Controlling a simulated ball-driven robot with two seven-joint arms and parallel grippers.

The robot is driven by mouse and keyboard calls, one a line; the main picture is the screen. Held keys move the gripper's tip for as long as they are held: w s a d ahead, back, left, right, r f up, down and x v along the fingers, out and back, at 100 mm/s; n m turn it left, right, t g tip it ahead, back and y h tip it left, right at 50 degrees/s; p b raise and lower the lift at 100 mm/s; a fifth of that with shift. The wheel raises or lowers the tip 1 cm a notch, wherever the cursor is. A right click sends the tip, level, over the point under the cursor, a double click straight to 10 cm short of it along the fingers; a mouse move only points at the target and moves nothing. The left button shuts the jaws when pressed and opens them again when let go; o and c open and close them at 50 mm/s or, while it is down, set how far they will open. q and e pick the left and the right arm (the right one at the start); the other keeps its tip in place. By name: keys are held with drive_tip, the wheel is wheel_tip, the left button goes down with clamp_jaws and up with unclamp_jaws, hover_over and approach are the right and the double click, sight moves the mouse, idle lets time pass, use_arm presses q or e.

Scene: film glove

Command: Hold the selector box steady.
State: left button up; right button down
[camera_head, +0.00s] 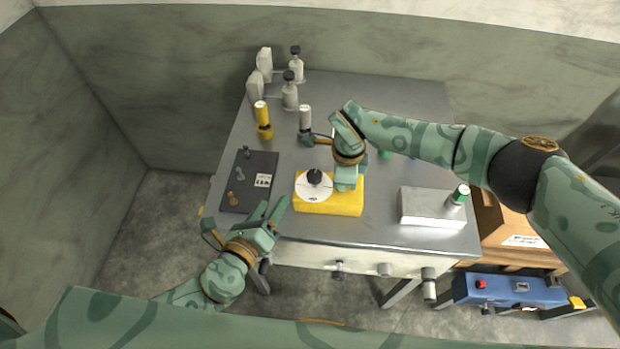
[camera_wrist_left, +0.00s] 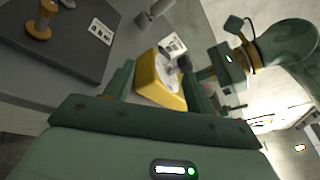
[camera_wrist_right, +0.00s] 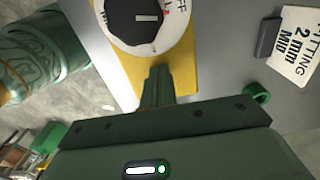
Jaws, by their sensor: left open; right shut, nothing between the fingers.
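The yellow selector box (camera_head: 335,208) sits on the grey table near its front edge. It has a white dial (camera_head: 312,187) with a black knob (camera_head: 314,176) on its left part. My right gripper (camera_head: 346,186) is shut and empty, its fingertips at the box's top beside the dial; I cannot tell if they touch. In the right wrist view the fingertips (camera_wrist_right: 158,70) overlap the yellow top (camera_wrist_right: 182,70). My left gripper (camera_head: 276,208) is open and empty, left of the box and apart from it. In the left wrist view the box (camera_wrist_left: 158,88) shows between the fingers.
A dark board (camera_head: 245,195) with small parts lies left of the box. A silver block (camera_head: 430,206) stands to the right, with a green-topped cylinder (camera_head: 461,194) at its end. A yellow cylinder (camera_head: 262,118) and several bottles stand behind. Knobs (camera_head: 338,268) protrude from the table front.

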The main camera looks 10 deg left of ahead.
sight(311, 181)
use_arm(q)
drive_tip(key=w+d+m+h, duration=0.1)
drive_tip(key=w+d+m, duration=0.1)
drive_tip(key=m, duration=0.1)
drive_tip(key=w+d+m+h, duration=0.1)
drive_tip(key=w+d+m, duration=0.2)
drive_tip(key=w+d+m+h, duration=0.1)
drive_tip(key=w+d+m, duration=0.2)
drive_tip(key=m, duration=0.1)
drive_tip(key=shift+r+t+h, duration=0.3)
drive_tip(key=c, duration=1)
drive_tip(key=shift+o, duration=0.2)
drive_tip(key=shift+d, duration=0.1)
